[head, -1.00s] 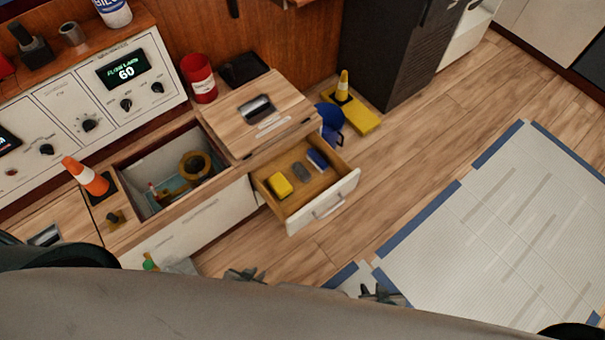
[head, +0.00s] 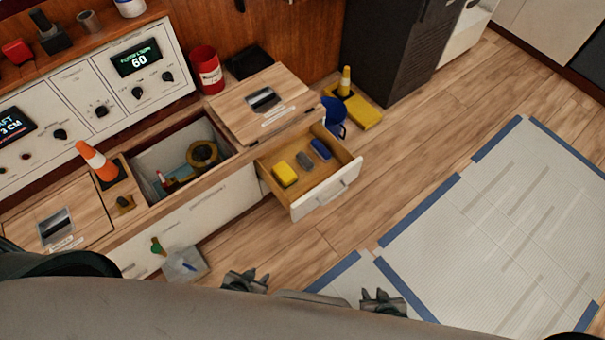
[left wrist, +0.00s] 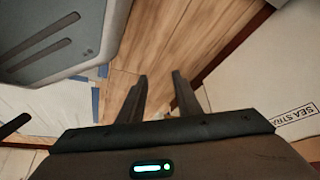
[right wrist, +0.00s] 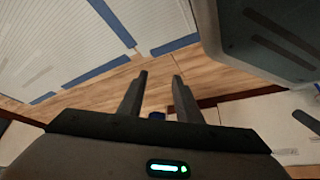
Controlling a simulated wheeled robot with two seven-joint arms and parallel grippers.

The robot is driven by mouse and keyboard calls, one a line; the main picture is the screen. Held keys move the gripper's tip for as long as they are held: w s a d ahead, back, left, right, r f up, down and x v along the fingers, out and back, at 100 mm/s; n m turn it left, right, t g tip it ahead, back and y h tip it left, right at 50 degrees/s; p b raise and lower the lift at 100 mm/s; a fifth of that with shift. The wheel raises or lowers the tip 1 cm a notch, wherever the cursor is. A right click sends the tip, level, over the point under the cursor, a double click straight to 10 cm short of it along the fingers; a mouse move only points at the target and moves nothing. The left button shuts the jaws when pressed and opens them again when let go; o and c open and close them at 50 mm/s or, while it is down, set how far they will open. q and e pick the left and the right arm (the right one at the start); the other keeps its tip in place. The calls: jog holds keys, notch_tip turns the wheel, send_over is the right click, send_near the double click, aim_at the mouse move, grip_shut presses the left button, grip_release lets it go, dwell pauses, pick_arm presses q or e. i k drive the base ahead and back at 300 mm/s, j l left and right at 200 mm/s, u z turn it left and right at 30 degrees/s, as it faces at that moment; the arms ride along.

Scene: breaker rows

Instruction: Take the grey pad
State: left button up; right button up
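The grey pad (head: 304,159) lies in the open drawer (head: 325,194) in the head view, between a yellow block (head: 284,174) and a blue block (head: 320,149). My left gripper (head: 246,280) is below the drawer at the bottom of the head view, clear of it. Its two fingers are apart and empty in the left wrist view (left wrist: 160,80). My right gripper (head: 382,301) is further right, near the blue-taped mat. Its fingers are also apart and empty in the right wrist view (right wrist: 160,80). Neither gripper touches the pad.
Left of the drawer is an open bin (head: 180,160) holding a tape roll. A blue bucket (head: 334,114) and a yellow cone (head: 345,82) are behind the drawer. The wood floor (head: 400,170) to the right is clear.

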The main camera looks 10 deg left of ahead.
aim_at(301, 158)
jog(key=k, duration=1)
jog(key=u, duration=2.7)
jog(key=k+l, duration=0.15)
jog(key=l, duration=0.55)
jog(key=k+l, duration=0.2)
jog(key=l, duration=0.55)
jog(key=k+l, duration=0.15)
jog(key=l, duration=0.55)
jog(key=k+l, duration=0.15)
jog(key=l, duration=0.6)
jog(key=k+l, duration=0.2)
jog(key=l, duration=0.5)
jog(key=k+l, duration=0.15)
jog(key=l, duration=0.6)
jog(key=k+l, duration=0.15)
jog(key=l, duration=0.55)
jog(key=k+l, duration=0.2)
jog(key=l, duration=0.5)
